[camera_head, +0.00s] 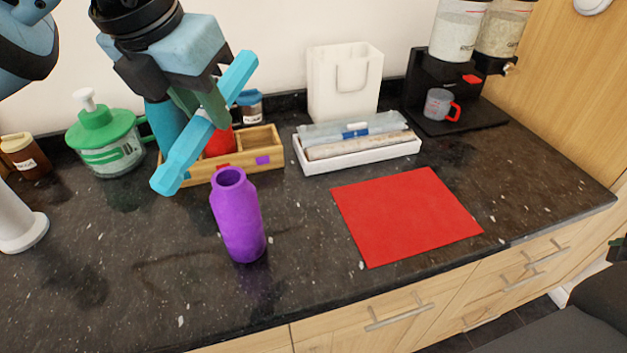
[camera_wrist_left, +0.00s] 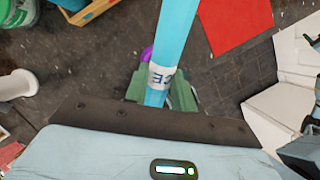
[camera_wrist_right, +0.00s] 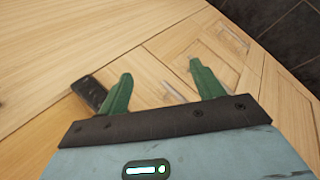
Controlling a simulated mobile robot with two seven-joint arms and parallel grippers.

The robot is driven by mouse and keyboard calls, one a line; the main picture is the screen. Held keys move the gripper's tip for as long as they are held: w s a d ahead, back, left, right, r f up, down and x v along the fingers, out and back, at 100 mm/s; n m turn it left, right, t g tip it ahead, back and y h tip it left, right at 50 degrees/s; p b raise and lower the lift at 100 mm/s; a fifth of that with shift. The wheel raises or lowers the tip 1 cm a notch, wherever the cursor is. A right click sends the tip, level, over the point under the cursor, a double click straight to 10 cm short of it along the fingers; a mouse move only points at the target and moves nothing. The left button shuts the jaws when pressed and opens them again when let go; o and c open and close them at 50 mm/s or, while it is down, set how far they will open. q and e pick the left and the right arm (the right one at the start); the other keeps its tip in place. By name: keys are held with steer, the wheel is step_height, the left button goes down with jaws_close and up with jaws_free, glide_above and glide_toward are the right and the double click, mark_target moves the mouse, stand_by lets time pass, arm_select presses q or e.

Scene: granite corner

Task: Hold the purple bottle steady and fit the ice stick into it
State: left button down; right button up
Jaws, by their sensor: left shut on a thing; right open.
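The purple bottle (camera_head: 240,220) stands upright and open-mouthed near the counter's front edge. No gripper touches it. My left gripper (camera_head: 210,108) is shut on the light-blue ice stick (camera_head: 184,160), holding it slanted in the air, its lower end above and left of the bottle's mouth. In the left wrist view the ice stick (camera_wrist_left: 174,40) has a white label and runs between the fingers (camera_wrist_left: 160,92); a sliver of the purple bottle (camera_wrist_left: 147,54) shows behind it. My right gripper (camera_wrist_right: 158,76) is open and empty in front of wooden cabinet fronts.
A wooden box (camera_head: 265,150), white tray with packets (camera_head: 362,154), white bag (camera_head: 345,80) and green-lidded jar (camera_head: 106,142) line the back. A red mat (camera_head: 405,215) lies right of the bottle. A dispenser with a cup (camera_head: 440,103) stands back right. Dark counter around the bottle is clear.

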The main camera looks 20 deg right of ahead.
steer(key=w+a+r+n+t+y, duration=0.3)
steer(key=w+a+r, duration=0.2)
steer(key=w+r, duration=0.6)
steer(key=w+a+t+y, duration=0.1)
steer(key=w+a+y, duration=0.1)
steer(key=a, duration=0.4)
steer(key=w+a+r+n+t+y, duration=0.1)
steer(key=w+a+y, duration=0.1)
steer(key=w+a, duration=0.2)
steer(key=w+a+r+t+y, duration=0.1)
steer(key=w+a+y, duration=0.1)
steer(key=w+a, duration=0.2)
steer(key=shift+a+r+y, duration=0.2)
steer(key=shift+a+y, duration=0.2)
steer(key=shift+a, duration=1.4)
steer(key=w+a+r+y, duration=0.1)
steer(key=a+y, duration=0.1)
steer(key=a, duration=0.4)
steer(key=w+a+r+n+y, duration=0.1)
steer(key=w+a+y, duration=0.15)
steer(key=a, duration=0.45)
steer(key=a+r+y, duration=0.1)
steer(key=a+y, duration=0.1)
steer(key=a, duration=0.4)
steer(key=n+g+y, duration=0.1)
steer(key=g+y, duration=0.4)
steer(key=y, duration=0.2)
glide_toward(245, 183)
steer(key=shift+a+r+h, duration=0.15)
steer(key=shift+r+h, duration=0.1)
